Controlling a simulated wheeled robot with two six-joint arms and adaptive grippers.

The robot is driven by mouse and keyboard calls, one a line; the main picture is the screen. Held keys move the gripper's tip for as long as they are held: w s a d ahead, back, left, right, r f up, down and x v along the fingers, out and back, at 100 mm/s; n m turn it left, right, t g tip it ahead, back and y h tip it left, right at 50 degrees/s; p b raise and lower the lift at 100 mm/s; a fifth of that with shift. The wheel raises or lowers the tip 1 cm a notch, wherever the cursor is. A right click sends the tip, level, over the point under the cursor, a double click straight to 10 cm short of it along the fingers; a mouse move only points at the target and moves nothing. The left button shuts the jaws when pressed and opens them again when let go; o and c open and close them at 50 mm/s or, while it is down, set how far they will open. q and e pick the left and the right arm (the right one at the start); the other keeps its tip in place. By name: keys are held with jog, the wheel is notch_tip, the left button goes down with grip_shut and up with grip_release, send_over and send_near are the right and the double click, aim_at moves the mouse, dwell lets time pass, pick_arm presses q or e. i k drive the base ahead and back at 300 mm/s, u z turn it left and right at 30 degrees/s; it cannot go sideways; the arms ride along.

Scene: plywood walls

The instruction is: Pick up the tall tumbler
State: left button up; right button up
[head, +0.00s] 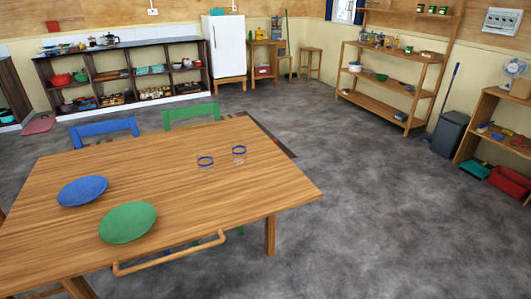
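Two clear glasses with blue rims stand upright on the wooden table, toward its far right part. The left glass (205,162) is slightly nearer to me, and the right glass (239,154) is slightly farther away. They stand apart, and I cannot tell for certain from here which one is the tall tumbler. Neither of my grippers is in view.
The table (255,190) also holds a blue plate (82,190) and a green plate (128,222) at the left. Blue (104,131) and green (191,115) chairs stand behind. Floor at the right (370,200) is clear.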

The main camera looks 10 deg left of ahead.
aim_at(239, 152)
jog(key=z, duration=0.45)
jog(key=i, duration=0.6)
jog(key=z, duration=0.25)
